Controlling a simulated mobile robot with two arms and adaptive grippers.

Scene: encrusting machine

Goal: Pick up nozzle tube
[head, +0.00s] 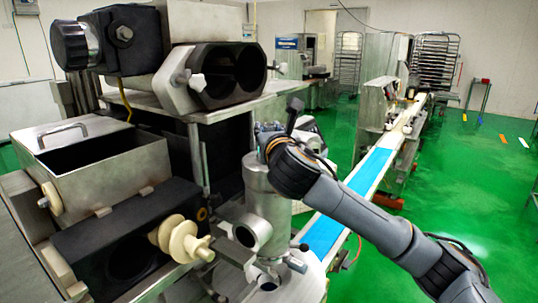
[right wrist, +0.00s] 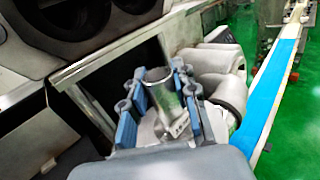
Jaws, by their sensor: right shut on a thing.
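The nozzle tube (right wrist: 167,92) is a short shiny metal tube with an open round end. In the right wrist view it sits between the blue pads of my right gripper (right wrist: 160,105), which is shut on it. In the head view my right gripper (head: 268,131) is beside the top of the upright metal cylinder (head: 262,205) of the machine. There the tube is mostly hidden, and I cannot tell whether it is clear of the machine. My left gripper is not in view.
The encrusting machine's black double-opening head (head: 225,70) and metal hopper (head: 95,165) stand at left. A cream screw-shaped part (head: 182,240) sticks out in front. A blue conveyor belt (head: 370,172) runs back on the right. The green floor (head: 480,190) is open at far right.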

